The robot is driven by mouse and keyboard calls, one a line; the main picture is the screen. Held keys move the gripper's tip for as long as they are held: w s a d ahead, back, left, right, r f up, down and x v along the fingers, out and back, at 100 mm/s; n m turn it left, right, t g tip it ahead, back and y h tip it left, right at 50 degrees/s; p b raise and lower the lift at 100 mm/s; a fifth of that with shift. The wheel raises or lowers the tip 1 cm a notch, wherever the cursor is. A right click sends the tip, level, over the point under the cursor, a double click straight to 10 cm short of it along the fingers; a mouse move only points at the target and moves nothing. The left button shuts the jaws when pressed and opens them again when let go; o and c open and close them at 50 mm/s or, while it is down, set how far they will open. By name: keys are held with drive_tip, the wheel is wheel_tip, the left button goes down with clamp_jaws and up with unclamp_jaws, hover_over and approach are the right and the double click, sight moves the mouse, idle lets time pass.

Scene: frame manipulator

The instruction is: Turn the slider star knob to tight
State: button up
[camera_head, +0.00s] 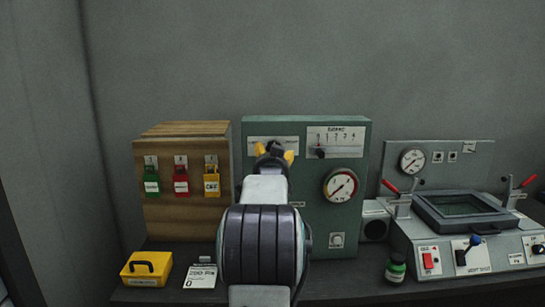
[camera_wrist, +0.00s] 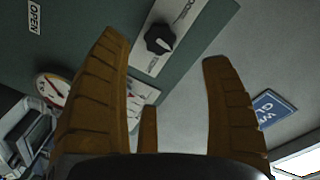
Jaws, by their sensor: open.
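My gripper (camera_head: 275,153) is open in front of the upper part of the green panel (camera_head: 313,235). In the head view my gripper largely covers this plate (camera_head: 297,141). To its right, a scale plate (camera_head: 335,136) carries a small dark slider knob (camera_head: 320,153).
A round gauge (camera_head: 341,186) and a small knob (camera_head: 337,240) are lower on the panel. A wooden box (camera_head: 180,226) with coloured tags stands left. A yellow case (camera_head: 146,268) lies in front.

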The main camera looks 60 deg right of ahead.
drive_tip(key=w+d+n+p, duration=0.4)
drive_tip(key=w+d+n, duration=0.1)
drive_tip(key=d+n, duration=0.4)
drive_tip(key=shift+d+f+n+h+p, duration=0.3)
drive_tip(key=shift+d+f+p, duration=0.05)
idle(0.5)
drive_tip(key=shift+w, duration=0.1)
drive_tip(key=c, duration=1.2)
